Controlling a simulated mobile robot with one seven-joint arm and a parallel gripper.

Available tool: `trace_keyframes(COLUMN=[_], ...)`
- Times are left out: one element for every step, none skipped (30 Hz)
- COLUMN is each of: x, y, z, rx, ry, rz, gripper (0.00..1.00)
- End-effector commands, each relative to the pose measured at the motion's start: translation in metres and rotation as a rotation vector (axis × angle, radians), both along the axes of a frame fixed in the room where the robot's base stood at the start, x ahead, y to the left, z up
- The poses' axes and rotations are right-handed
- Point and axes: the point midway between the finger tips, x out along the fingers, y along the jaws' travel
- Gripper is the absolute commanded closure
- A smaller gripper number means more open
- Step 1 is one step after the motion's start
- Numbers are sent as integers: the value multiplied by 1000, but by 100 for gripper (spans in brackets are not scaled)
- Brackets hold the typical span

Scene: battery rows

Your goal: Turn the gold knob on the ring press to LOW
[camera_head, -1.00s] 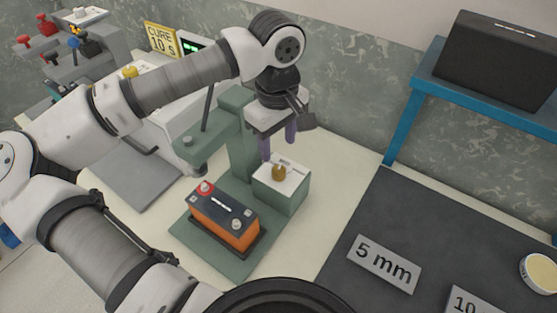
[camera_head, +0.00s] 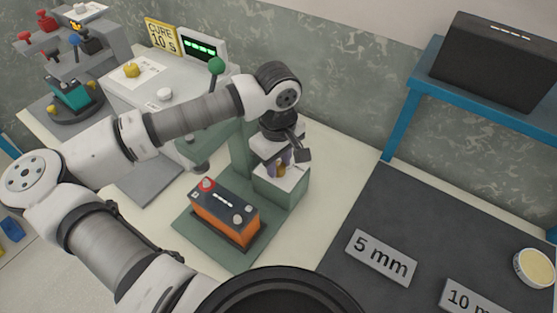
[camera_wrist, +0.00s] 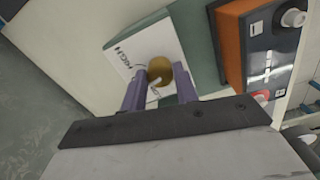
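The gold knob (camera_head: 281,170) sits on the white-topped green box of the ring press (camera_head: 282,190). In the wrist view the gold knob (camera_wrist: 160,71) is round, on a white label plate (camera_wrist: 136,50) with the word HIGH at its left; LOW is not readable. My gripper (camera_head: 279,161) points down at the knob. In the wrist view its two purple fingers (camera_wrist: 160,80) are apart, one on each side of the knob, with narrow gaps seemingly left. Whether either finger touches it is unclear. The knob's pointer direction is hard to tell.
An orange and black battery (camera_head: 225,212) sits on the press base in front of the knob box. A curing unit (camera_head: 160,92) stands left. A dark mat (camera_head: 420,220) with a 5 mm plate lies right.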

Motion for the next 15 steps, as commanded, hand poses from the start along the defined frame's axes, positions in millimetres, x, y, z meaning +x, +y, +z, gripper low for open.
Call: trace_keyframes(x=[0, 0, 0, 0, 0, 0, 0, 0, 0, 0, 0, 0, 0, 0, 0], y=[0, 0, 0, 0, 0, 0, 0, 0, 0, 0, 0, 0, 0, 0, 0], z=[0, 0, 0, 0, 0, 0, 0, 0, 0, -1, -1, -2, -2, -3, -4], rx=[0, 0, 0, 0, 0, 0, 0, 1, 1, 1, 1, 2, 2, 2, 2], ry=[0, 0, 0, 0, 0, 0, 0, -1, -1, -1, -1, -2, -2, -2, -1], rz=[0, 0, 0, 0, 0, 0, 1, 2, 5, 8, 13, 21, 28, 38, 54], gripper=[77, 81, 86, 90, 94, 94, 94, 94, 94, 94, 94, 94, 94, 94, 94])
